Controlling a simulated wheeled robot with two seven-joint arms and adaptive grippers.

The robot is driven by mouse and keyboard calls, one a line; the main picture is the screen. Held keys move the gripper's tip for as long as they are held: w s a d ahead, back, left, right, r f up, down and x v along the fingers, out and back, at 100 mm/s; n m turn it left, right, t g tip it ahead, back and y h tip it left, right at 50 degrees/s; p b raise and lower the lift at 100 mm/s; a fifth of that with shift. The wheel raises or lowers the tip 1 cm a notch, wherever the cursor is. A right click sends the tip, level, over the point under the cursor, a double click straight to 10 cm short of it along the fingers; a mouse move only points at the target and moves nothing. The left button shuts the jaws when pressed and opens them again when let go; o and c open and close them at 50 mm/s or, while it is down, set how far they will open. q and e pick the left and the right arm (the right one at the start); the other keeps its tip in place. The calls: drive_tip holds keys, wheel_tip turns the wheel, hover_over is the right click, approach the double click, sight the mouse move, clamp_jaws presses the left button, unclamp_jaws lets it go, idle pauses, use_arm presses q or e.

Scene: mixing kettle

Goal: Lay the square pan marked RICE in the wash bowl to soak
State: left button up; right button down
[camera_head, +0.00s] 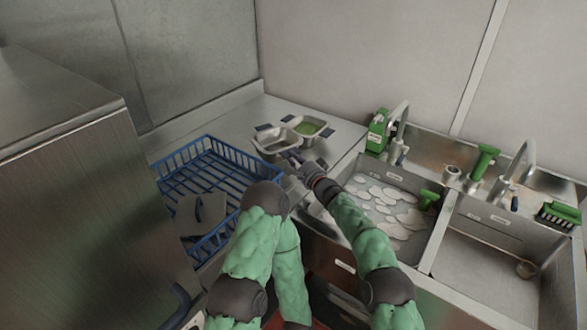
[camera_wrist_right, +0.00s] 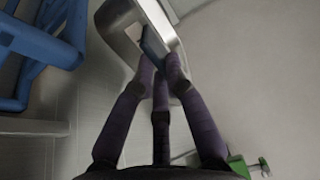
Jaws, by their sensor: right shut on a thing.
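Two square steel pans, a nearer one (camera_head: 271,143) and a farther one (camera_head: 309,128) with green contents, stand on the counter at the back. Their dark tabs are too small to read. My right gripper (camera_head: 307,165) is just in front of the nearer pan. In the right wrist view, its fingers (camera_wrist_right: 163,65) are shut on the dark tab of a steel pan (camera_wrist_right: 125,25), which looks tilted. I cannot read RICE on it or tell which pan it is. The wash bowl (camera_head: 436,226), a basin with white suds, is right of the gripper.
A blue wire rack (camera_head: 216,143) with a grey item in it stands left; it also shows in the right wrist view (camera_wrist_right: 45,50).

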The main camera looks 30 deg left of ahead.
drive_tip(key=shift+w+a+f, duration=0.15)
drive_tip(key=shift+a+f, duration=0.1)
drive_tip(key=shift+f, duration=0.05)
wheel_tip(320, 180, down, 3)
drive_tip(key=shift+f+b, duration=0.1)
drive_tip(key=shift+b, duration=0.75)
drive_tip(key=c, duration=1.3)
unclamp_jaws()
drive_tip(key=shift+f, duration=0.15)
